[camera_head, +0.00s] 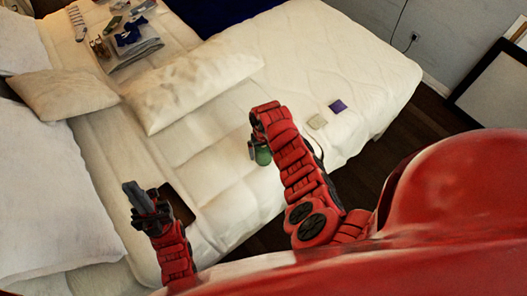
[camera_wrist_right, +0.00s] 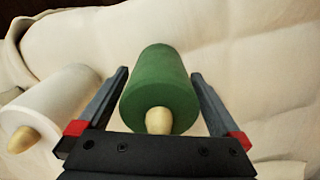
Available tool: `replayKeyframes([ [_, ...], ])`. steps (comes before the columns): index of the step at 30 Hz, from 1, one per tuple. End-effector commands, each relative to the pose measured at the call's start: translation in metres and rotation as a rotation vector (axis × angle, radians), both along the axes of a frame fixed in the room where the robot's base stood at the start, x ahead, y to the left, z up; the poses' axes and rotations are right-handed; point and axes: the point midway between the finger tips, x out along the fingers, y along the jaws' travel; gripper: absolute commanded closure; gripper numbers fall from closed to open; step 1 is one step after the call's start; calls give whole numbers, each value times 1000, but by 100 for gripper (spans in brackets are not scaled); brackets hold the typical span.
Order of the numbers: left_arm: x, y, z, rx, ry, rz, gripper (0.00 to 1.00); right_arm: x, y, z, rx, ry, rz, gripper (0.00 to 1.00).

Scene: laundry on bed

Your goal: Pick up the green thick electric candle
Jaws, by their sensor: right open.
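The green thick electric candle (camera_wrist_right: 160,88) stands between the two open fingers of my right gripper (camera_wrist_right: 160,100) in the right wrist view, its pale flame tip toward the camera. Gaps show on both sides, so the fingers do not appear to press on it. In the head view the candle (camera_head: 263,156) shows as a green patch at the end of my right arm, which partly hides it; the right gripper (camera_head: 256,148) is mostly hidden there. My left gripper (camera_head: 137,200) is over the bed at the lower left; its fingers look close together, but their gap cannot be made out.
A white candle (camera_wrist_right: 50,105) stands close left of the right gripper in the wrist view. On the bed (camera_head: 330,60) are pillows (camera_head: 190,85), a dark flat item (camera_head: 180,203) by the left gripper, a purple square (camera_head: 338,106) and a beige one (camera_head: 317,122). Folded clothes (camera_head: 135,45) lie farther back.

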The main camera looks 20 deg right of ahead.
Motion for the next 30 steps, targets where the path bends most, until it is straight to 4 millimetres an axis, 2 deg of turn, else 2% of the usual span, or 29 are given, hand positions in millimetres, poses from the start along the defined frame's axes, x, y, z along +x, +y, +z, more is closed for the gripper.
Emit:
replayKeyframes([
  [3, 0, 0, 0, 0, 0, 0, 100, 0, 0, 0, 0, 0, 0, 0],
  [15, 0, 0, 0, 0, 0, 0, 100, 0, 0, 0, 0, 0, 0, 72],
  [17, 0, 0, 0, 0, 0, 0, 100, 0, 0, 0, 0, 0, -1, 81],
  [30, 0, 0, -3, 0, 0, 0, 100, 1, -1, 5, 0, -3, -1, 81],
])
